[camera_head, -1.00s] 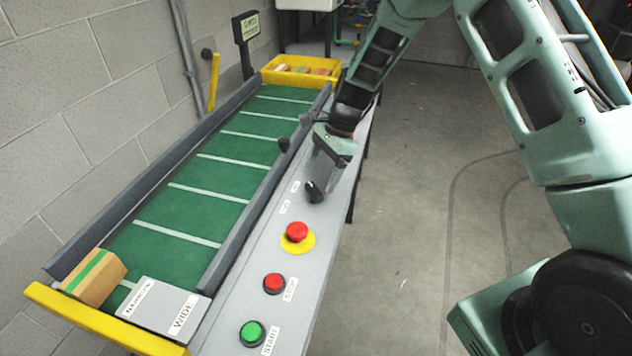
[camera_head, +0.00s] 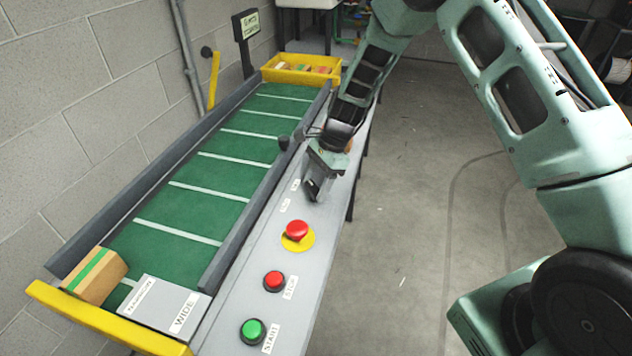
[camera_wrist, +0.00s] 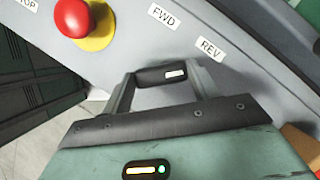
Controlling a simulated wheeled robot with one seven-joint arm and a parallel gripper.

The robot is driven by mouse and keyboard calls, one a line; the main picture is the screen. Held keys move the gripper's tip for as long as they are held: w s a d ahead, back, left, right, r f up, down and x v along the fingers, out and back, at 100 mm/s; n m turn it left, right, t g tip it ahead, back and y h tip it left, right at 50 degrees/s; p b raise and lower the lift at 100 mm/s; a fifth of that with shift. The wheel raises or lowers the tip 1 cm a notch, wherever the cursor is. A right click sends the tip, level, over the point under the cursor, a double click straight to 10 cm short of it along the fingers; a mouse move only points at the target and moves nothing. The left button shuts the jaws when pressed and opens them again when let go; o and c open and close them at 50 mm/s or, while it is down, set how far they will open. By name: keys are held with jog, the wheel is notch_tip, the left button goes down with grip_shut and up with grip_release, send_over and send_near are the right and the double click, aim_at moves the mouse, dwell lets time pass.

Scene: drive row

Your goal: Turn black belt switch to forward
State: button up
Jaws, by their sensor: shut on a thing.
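The black belt switch (camera_wrist: 152,77) is a dark elongated knob with a white mark on its right end in the wrist view. That end lies nearer the REV label (camera_wrist: 210,49) than the FWD label (camera_wrist: 164,16). My gripper (camera_wrist: 162,82) is shut on the switch, one finger at each end of the knob. In the head view my gripper (camera_head: 314,184) is down at the grey panel (camera_head: 262,270), and the switch is mostly hidden by it there.
A red button on a yellow disc (camera_head: 297,231), a red STOP button (camera_head: 274,281) and a green START button (camera_head: 253,331) sit nearer on the panel. The green belt (camera_head: 190,205) carries a carton (camera_head: 92,277) at its near end. Floor to the right is clear.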

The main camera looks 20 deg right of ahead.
jog(key=n, duration=0.2)
jog(key=n+g+p, duration=0.1)
jog(key=n, duration=0.1)
jog(key=shift+w+n+g+h, duration=0.15)
jog(key=shift+n+g+h, duration=0.15)
jog(key=n, duration=0.2)
jog(key=n+g+h, duration=0.1)
jog(key=n, duration=0.1)
jog(key=shift+w+a+n, duration=0.1)
jog(key=shift+a+n, duration=0.05)
jog(key=shift+n, duration=0.15)
jog(key=n+h, duration=0.2)
jog(key=n, duration=0.2)
jog(key=shift+a+g+b, duration=0.1)
jog(key=shift+g+b, duration=0.2)
jog(key=shift+g, duration=0.1)
jog(key=shift+a+n+h, duration=0.1)
jog(key=shift+n+h, duration=0.7)
jog(key=shift+n, duration=1.6)
jog(key=o, duration=1)
